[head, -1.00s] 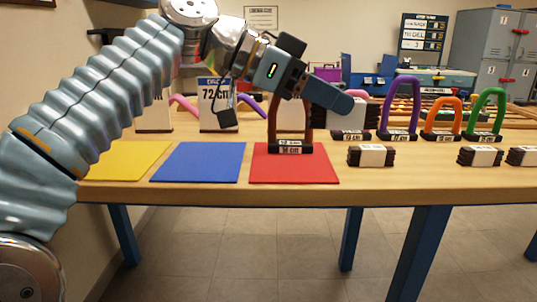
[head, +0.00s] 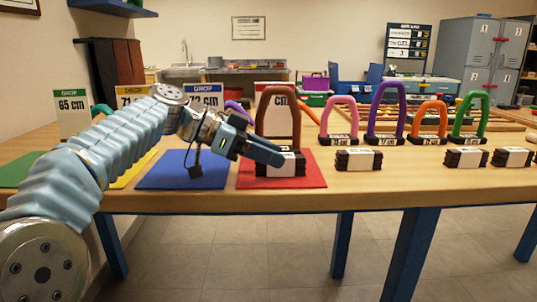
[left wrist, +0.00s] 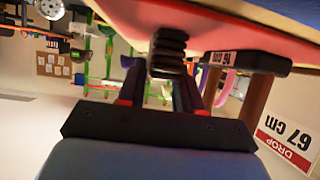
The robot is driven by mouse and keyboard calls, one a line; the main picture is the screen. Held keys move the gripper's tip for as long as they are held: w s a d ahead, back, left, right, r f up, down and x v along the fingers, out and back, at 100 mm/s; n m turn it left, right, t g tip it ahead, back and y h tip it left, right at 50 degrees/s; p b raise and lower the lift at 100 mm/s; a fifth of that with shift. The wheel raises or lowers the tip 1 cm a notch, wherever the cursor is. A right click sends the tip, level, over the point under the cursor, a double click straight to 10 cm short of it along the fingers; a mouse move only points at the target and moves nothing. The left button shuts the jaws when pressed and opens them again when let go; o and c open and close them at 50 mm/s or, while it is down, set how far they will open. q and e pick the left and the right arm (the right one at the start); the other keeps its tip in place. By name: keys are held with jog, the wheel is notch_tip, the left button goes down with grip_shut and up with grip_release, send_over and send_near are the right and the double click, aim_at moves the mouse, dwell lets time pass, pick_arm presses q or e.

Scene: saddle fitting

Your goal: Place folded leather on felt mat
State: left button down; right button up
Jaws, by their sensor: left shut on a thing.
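My left gripper (head: 272,154) is shut on a folded leather (head: 290,169), a dark ridged stack with a pale band, over the red felt mat (head: 312,180). In the left wrist view the leather (left wrist: 168,50) shows end-on between the fingers (left wrist: 160,85), right against or very near the red mat (left wrist: 270,18); I cannot tell if it touches. A brown arch (head: 278,100) stands close behind it on the mat; its labelled base also shows in the left wrist view (left wrist: 248,62). The gripper hides part of the leather. My right gripper is not in view.
A blue mat (head: 180,172) lies to the left, with yellow and green mats beyond. More banded leather stacks (head: 358,160) lie to the right. Pink, purple (head: 385,110), orange and green arches stand behind them. Drop cards line the back of the table.

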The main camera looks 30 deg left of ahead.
pick_arm(q)
jog(key=shift+f+b, duration=0.15)
jog(key=shift+b, duration=0.15)
jog(key=c, duration=0.8)
grip_release()
jog(key=shift+o, duration=0.2)
jog(key=shift+r+p, duration=0.25)
jog(key=shift+p, duration=0.05)
jog(key=p+v, duration=0.1)
jog(key=v, duration=1.1)
